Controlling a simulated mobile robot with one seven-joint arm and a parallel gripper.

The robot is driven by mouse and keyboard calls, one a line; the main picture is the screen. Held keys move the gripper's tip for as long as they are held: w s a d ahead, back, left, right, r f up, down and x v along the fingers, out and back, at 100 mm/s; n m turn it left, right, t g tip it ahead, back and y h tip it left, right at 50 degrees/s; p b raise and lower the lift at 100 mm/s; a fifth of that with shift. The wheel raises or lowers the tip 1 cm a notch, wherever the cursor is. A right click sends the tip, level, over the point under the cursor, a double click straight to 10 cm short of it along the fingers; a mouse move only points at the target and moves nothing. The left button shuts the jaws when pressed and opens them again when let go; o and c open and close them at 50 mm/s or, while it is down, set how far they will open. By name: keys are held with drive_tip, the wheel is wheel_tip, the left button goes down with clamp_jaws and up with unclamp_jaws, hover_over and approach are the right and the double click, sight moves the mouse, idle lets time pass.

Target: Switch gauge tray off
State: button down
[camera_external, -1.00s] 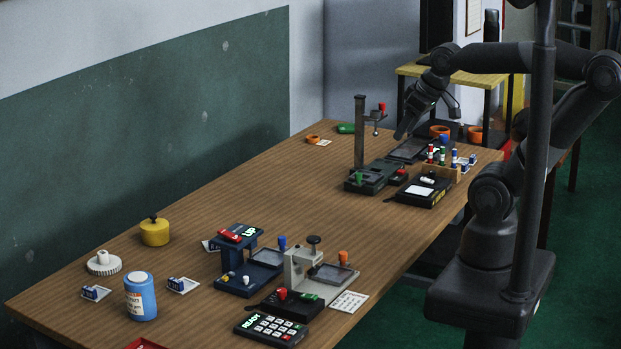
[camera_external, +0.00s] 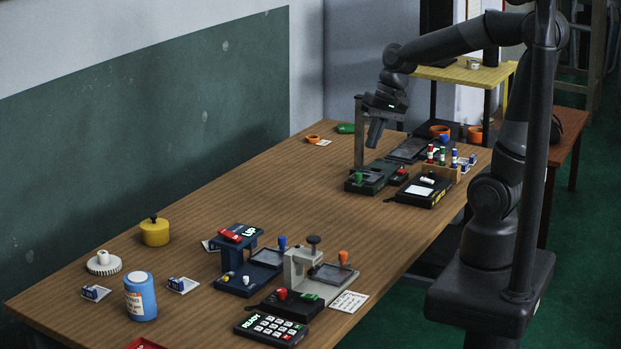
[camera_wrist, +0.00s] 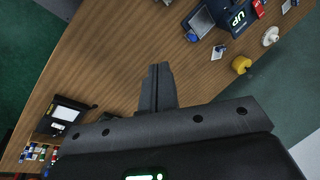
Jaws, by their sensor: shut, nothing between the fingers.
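No tray carries a readable label, so I cannot tell which is the gauge tray. A dark green-grey unit (camera_external: 366,182) with a green knob and a post stands mid-table. A dark tray (camera_external: 408,150) lies behind it. A black box (camera_external: 292,303) with a red knob and a green piece is at the front. A grey stand (camera_external: 299,265) and a blue stand (camera_external: 238,268) with screens stand beside it. My gripper (camera_external: 374,142) is shut and empty, above the dark green-grey unit and in front of its post. In the wrist view my gripper (camera_wrist: 157,70) points over bare wood.
A black box with a white screen (camera_external: 422,190) and a rack of small bottles (camera_external: 449,169) are at the right. A keypad reading READY (camera_external: 271,329), blue jar (camera_external: 140,298), yellow pot (camera_external: 154,232) and white gear (camera_external: 103,263) are nearer. The middle-left tabletop is clear.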

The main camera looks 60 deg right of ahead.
drive_tip(key=w+d+f+m+y, duration=0.2)
drive_tip(key=w+f+m+y, duration=0.1)
drive_tip(key=w+f+m, duration=0.4)
drive_tip(key=w+d+f+m+g+y, duration=0.1)
drive_tip(key=w+f+m+y, duration=0.2)
drive_tip(key=w+f+m, duration=0.4)
drive_tip(key=w+f, duration=0.3)
drive_tip(key=f, duration=0.1)
drive_tip(key=shift+w+d+f, duration=0.2)
drive_tip(key=shift+d+f, duration=0.2)
approach(274, 250)
drive_tip(key=d+f, duration=0.1)
drive_tip(key=s+d+f, duration=0.1)
drive_tip(key=d+f, duration=0.1)
drive_tip(key=shift+d, duration=0.3)
drive_tip(key=a, duration=0.2)
drive_tip(key=shift+w+a, duration=0.4)
drive_tip(key=shift+a, duration=0.6)
